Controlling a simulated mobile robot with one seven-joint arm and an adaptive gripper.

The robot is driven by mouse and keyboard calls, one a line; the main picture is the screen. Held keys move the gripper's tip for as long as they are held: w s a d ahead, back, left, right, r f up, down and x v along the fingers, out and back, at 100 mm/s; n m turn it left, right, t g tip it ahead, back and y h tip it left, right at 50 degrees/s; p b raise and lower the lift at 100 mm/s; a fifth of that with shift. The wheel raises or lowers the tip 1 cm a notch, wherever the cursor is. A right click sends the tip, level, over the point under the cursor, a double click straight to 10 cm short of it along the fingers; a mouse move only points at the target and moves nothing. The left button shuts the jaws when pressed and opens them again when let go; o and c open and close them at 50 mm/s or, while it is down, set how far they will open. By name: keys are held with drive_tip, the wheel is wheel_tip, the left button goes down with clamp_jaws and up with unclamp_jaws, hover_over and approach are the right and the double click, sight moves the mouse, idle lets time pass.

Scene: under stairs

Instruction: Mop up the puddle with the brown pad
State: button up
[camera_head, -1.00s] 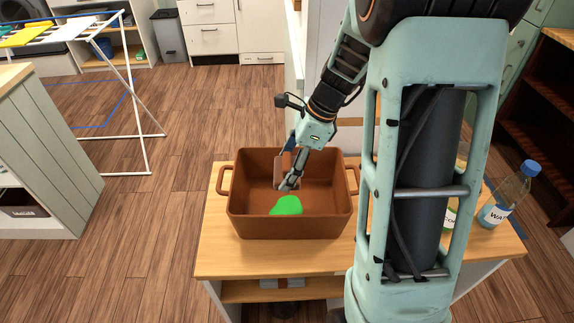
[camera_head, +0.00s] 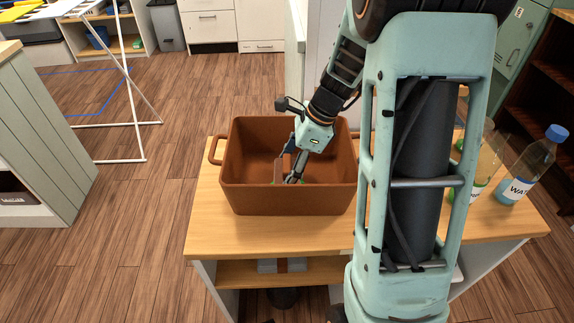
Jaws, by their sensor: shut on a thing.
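A brown tub (camera_head: 285,201) stands on the wooden worktop. My gripper (camera_head: 291,178) reaches down inside it, near the floor. It is shut on the brown pad (camera_head: 279,171), which stands upright at the left of the fingers. The pad's colour is close to the tub's, so its lower edge is hard to make out. Only small traces of green, apparently the puddle, show around the fingertips. The front wall hides much of the tub floor, so I cannot tell how much of the puddle is there or whether the pad touches it.
The tub's walls surround my gripper. A water bottle (camera_head: 534,163) stands at the right of the worktop (camera_head: 268,239), with another bottle partly behind my arm. The worktop is bare in front of the tub. A white drying rack (camera_head: 127,92) stands at the left.

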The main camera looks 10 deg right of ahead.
sight(277, 171)
drive_tip(key=shift+f, duration=0.5)
drive_tip(key=shift+f+b, duration=0.4)
drive_tip(key=shift+f, duration=0.2)
idle(0.3)
drive_tip(key=shift+a, duration=0.15)
drive_tip(key=shift+w+a+p, duration=0.2)
drive_tip(key=shift+a+p, duration=0.15)
drive_tip(key=shift+a, duration=0.35)
drive_tip(key=shift+w+a+p, duration=0.15)
drive_tip(key=shift+a+p, duration=0.15)
drive_tip(key=shift+a, duration=0.35)
drive_tip(key=shift+s+d, duration=0.25)
drive_tip(key=shift+d, duration=0.75)
drive_tip(key=shift+s+d, duration=0.2)
drive_tip(key=shift+d, duration=0.8)
drive_tip(key=shift+s+d, duration=0.25)
drive_tip(key=shift+d, duration=0.75)
drive_tip(key=shift+a, duration=0.15)
drive_tip(key=shift+w+a+p, duration=0.25)
drive_tip(key=shift+a+p, duration=0.1)
drive_tip(key=shift+a, duration=0.6)
drive_tip(key=shift+w+a+p, duration=0.2)
drive_tip(key=shift+a+p, duration=0.15)
drive_tip(key=shift+a, duration=0.6)
drive_tip(key=shift+w+a+p, duration=0.25)
drive_tip(key=shift+a+p, duration=0.1)
drive_tip(key=shift+a, duration=0.6)
